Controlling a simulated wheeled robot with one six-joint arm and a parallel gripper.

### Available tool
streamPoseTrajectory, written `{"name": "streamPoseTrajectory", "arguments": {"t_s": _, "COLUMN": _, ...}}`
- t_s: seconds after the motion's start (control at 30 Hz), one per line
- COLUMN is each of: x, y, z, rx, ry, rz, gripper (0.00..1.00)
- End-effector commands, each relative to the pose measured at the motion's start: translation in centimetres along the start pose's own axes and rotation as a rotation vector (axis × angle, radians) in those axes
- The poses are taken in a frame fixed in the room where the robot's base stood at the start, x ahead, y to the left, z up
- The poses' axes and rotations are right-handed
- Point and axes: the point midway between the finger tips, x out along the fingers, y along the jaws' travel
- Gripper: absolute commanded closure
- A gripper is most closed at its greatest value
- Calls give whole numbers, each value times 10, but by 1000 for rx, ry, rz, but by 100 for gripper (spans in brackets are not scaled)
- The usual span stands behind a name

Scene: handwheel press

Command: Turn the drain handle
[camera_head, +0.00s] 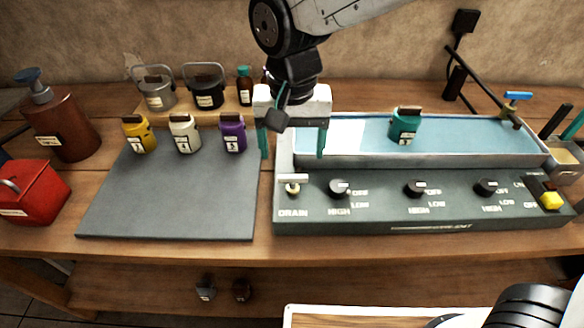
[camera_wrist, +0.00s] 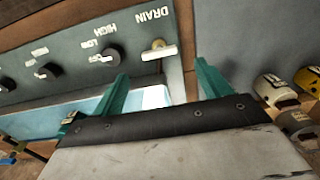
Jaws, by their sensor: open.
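The drain handle (camera_head: 292,182) is a small pale T-shaped handle on a brassy stem, above the word DRAIN at the left end of the dark control panel (camera_head: 375,215). Its crossbar lies roughly level in the head view. In the wrist view the drain handle (camera_wrist: 158,51) shows beyond the fingertips, between their lines. My gripper (camera_head: 292,157) hangs above and behind the handle, with its two teal fingers apart. In the wrist view my gripper (camera_wrist: 162,80) is open and empty, and does not appear to touch the handle.
Black knobs (camera_head: 340,189) line the panel to the right of the handle. Behind it is a water bath (camera_head: 365,140) with a teal jar (camera_head: 405,125) in it. A grey mat (camera_head: 170,205) lies left, with yellow, white and purple jars (camera_head: 232,135) at its back. The mat's front is clear.

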Motion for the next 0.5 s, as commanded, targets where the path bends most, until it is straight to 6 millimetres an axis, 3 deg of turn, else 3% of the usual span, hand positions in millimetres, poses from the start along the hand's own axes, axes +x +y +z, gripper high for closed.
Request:
{"name": "streamPoseTrajectory", "arguments": {"t_s": 0.3, "x": 51, "y": 1, "z": 0, "rx": 0, "ry": -3, "rz": 2, "gripper": 24}}
{"name": "streamPoseTrajectory", "arguments": {"t_s": 0.5, "x": 65, "y": 1, "z": 0, "rx": -1, "ry": 0, "rz": 0, "gripper": 24}}
